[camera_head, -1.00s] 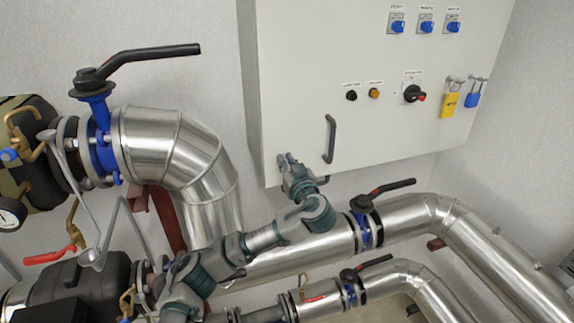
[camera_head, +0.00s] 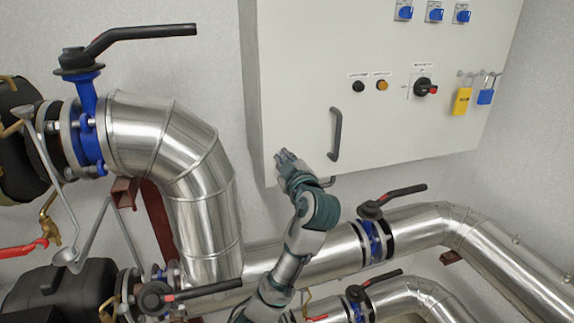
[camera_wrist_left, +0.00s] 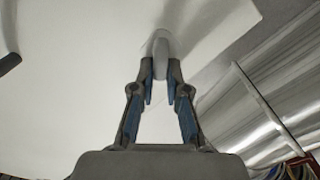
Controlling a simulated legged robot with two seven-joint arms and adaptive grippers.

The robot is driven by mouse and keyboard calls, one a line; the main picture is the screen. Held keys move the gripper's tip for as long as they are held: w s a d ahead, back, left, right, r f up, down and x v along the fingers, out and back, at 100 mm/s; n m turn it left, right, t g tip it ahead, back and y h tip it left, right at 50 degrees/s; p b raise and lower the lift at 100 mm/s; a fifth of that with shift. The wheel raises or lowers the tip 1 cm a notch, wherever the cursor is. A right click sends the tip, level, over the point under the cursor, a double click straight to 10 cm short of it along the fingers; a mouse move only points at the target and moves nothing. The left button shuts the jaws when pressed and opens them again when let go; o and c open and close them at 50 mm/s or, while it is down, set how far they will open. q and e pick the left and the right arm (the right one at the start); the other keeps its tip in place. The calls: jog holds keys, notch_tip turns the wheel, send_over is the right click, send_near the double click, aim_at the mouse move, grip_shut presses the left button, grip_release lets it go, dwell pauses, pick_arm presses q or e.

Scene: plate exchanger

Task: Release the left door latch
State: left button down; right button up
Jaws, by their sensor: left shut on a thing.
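The pale grey cabinet (camera_head: 285,85) hangs on the wall with a dark vertical door handle (camera_head: 336,134). My left gripper (camera_head: 283,155) is at the cabinet's lower left corner, left of that handle. In the left wrist view my left gripper (camera_wrist_left: 160,88) has its fingertips closed on a rounded light grey latch (camera_wrist_left: 160,55) at the edge of the white door (camera_wrist_left: 85,55). In the head view the gripper hides this latch. The dark handle also shows at the left edge of the wrist view (camera_wrist_left: 8,63). My right gripper is not in view.
Above the handle are several blue switches, a rotary switch (camera_head: 425,87), and yellow (camera_head: 462,101) and blue (camera_head: 486,92) padlocks. A large metal pipe (camera_head: 185,150) with a black valve lever (camera_head: 140,36) stands left. More pipes with valves (camera_head: 373,235) run below the cabinet.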

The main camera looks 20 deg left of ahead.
pick_arm(q)
jog(key=shift+f+n+b, duration=0.3)
jog(key=shift+n, duration=0.6)
jog(key=shift+s+a+f+n+b, duration=0.1)
jog(key=shift+f+n+b, duration=0.05)
jog(key=shift+n, duration=1.25)
jog(key=shift+s+a+f+n+b, duration=0.1)
jog(key=shift+f+n+b, duration=0.1)
jog(key=shift+n, duration=1.2)
jog(key=shift+a+f+n+b, duration=0.1)
jog(key=shift+f+n, duration=0.05)
jog(key=shift+n, duration=1.25)
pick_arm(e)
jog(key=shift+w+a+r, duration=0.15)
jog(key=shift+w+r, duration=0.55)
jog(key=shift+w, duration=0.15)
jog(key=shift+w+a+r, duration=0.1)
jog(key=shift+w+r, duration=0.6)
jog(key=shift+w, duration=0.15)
pick_arm(q)
jog(key=shift+d, duration=0.1)
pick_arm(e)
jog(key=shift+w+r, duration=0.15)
pick_arm(q)
jog(key=shift+f, duration=0.1)
